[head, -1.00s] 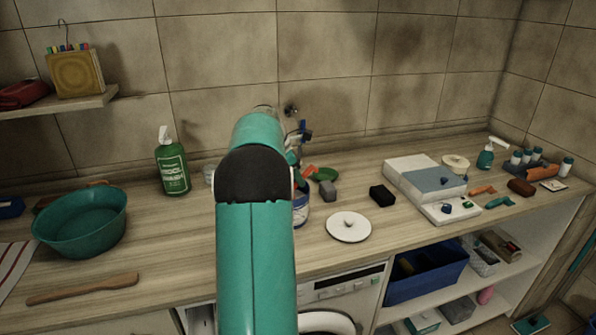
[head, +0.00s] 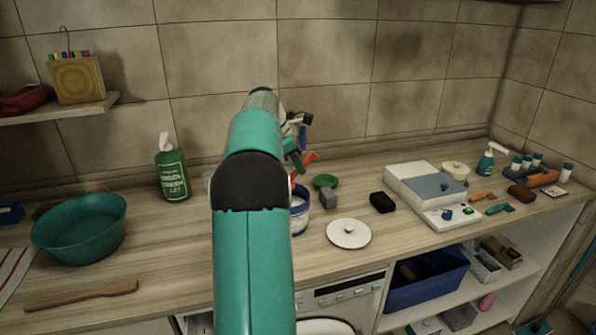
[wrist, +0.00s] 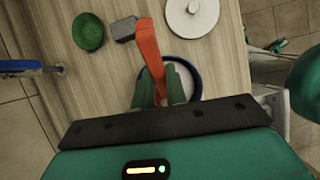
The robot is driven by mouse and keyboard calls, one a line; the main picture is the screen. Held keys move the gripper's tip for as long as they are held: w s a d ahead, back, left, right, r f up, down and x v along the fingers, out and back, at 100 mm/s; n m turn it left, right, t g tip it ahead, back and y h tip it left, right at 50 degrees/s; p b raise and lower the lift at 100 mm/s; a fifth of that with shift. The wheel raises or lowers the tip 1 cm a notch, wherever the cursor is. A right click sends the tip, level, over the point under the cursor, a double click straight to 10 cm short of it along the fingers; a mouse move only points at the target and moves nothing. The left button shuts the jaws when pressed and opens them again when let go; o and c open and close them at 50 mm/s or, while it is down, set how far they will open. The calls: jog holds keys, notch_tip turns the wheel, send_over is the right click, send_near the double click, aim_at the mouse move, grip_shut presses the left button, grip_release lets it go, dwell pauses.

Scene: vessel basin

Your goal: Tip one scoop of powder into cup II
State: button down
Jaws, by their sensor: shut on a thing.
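My gripper (wrist: 160,88) is shut on an orange scoop (wrist: 149,45), held between its green fingers. The scoop also shows in the head view (head: 309,157), partly behind my arm. Whether it holds powder cannot be seen. A white tub with a blue rim (head: 300,212) stands on the counter below, partly hidden by my arm. In the wrist view the tub (wrist: 194,70) lies behind and beside the fingers, and the scoop appears above or in front of its edge. I cannot make out a cup marked II.
A green dish (head: 325,181), grey block (head: 328,196), white round lid (head: 349,233) and black block (head: 382,202) lie to the right. A green bottle (head: 172,172) and teal basin (head: 80,230) stand left. The tiled wall is close behind.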

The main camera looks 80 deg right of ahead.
aim_at(311, 153)
jog(key=shift+r, duration=0.4)
jog(key=shift+s+d+r, duration=0.1)
jog(key=shift+s+r, duration=0.05)
jog(key=shift+s, duration=0.15)
jog(key=shift+s+d+r+t+y, duration=0.15)
jog(key=shift+s+t+y, duration=0.15)
jog(key=shift+t, duration=0.25)
jog(key=shift+s+d+r+t+y, duration=0.15)
jog(key=shift+s+t+y, duration=0.15)
jog(key=shift+t, duration=0.25)
jog(key=shift+r+t, duration=0.2)
jog(key=shift+t, duration=0.3)
jog(key=shift+s+d+r+t+y, duration=0.3)
jog(key=shift+s+t+y, duration=0.2)
jog(key=shift+t+y, duration=0.3)
jog(key=shift+s+d+r+t+y, duration=0.1)
jog(key=shift+s+r+t+y, duration=0.25)
jog(key=shift+t, duration=0.55)
jog(key=shift+w, duration=0.1)
